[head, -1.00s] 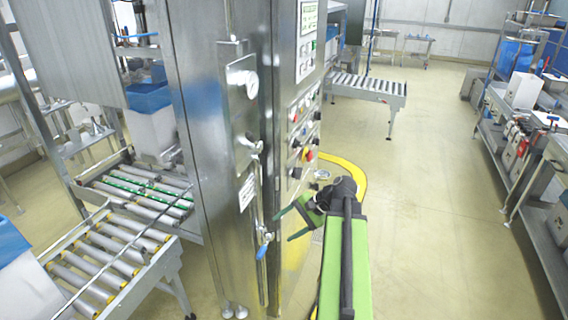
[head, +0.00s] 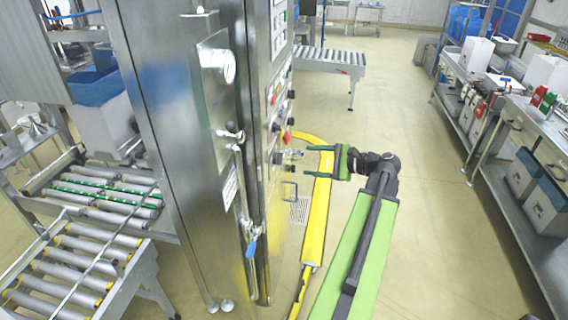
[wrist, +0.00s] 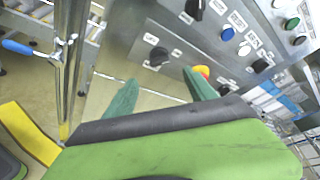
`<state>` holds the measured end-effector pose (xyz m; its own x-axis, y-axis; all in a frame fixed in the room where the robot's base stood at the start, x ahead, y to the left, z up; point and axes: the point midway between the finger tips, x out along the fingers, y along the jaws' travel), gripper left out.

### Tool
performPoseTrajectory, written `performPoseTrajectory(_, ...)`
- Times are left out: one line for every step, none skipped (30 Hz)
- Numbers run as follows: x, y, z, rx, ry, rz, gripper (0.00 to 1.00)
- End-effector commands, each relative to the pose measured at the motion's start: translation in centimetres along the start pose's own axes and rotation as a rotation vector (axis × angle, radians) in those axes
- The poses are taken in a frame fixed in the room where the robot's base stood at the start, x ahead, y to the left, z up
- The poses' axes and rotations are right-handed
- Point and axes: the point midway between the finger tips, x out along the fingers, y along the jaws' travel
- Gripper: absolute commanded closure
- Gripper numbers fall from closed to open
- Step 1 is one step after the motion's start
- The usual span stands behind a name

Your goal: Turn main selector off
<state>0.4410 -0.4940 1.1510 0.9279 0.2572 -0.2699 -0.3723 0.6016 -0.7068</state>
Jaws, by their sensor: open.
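The control panel (head: 279,100) is on the right side of the steel cabinet and carries several knobs and buttons. In the wrist view, a black selector knob (wrist: 158,56) sits at the panel's lower left, and a red and yellow knob (wrist: 202,71) lies to its right, partly behind a finger. The label lettering is too small to read, so I cannot tell which is the main selector. My gripper (head: 297,158) is open and empty beside the panel. In the wrist view, its green fingers (wrist: 161,78) point toward the lower knobs, with no clear contact.
A yellow floor rail (head: 316,215) curves below my arm. Roller conveyors (head: 85,260) stand at left and behind. A steel bench (head: 515,150) with bins is at right; the aisle between is clear.

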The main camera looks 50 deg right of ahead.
Motion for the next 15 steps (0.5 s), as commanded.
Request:
performPoseTrajectory(1.5, 0.3, -0.2, -0.001, -0.002, 0.002, 0.35)
performPoseTrajectory(2.3, 0.3, -0.2, -0.001, -0.003, 0.003, 0.35)
performPoseTrajectory(3.3, 0.3, -0.2, -0.001, -0.002, 0.003, 0.35)
performPoseTrajectory(4.1, 0.3, -0.2, -0.002, -0.002, 0.003, 0.35)
performPoseTrajectory(4.8, 0.3, -0.2, -0.002, -0.003, 0.003, 0.35)
performPoseTrajectory(5.8, 0.3, -0.2, -0.002, -0.002, 0.003, 0.35)
performPoseTrajectory(6.5, 0.3, -0.2, -0.002, -0.002, 0.003, 0.35)
performPoseTrajectory(7.1, 0.2, -0.2, -0.001, -0.002, 0.003, 0.35)
performPoseTrajectory(7.9, 0.2, -0.2, -0.001, -0.002, 0.003, 0.35)
performPoseTrajectory(8.4, 0.2, -0.1, -0.001, -0.002, 0.003, 0.35)
performPoseTrajectory(8.8, 0.2, -0.2, -0.001, -0.001, 0.002, 0.35)
performPoseTrajectory(9.4, 0.1, -0.1, -0.001, -0.001, 0.002, 0.35)
performPoseTrajectory(9.7, 0.1, -0.1, -0.001, -0.001, 0.002, 0.35)
performPoseTrajectory(10.0, 0.1, -0.1, -0.001, -0.001, 0.002, 0.35)
performPoseTrajectory(10.3, 0.1, -0.1, -0.001, 0.0, 0.002, 0.35)
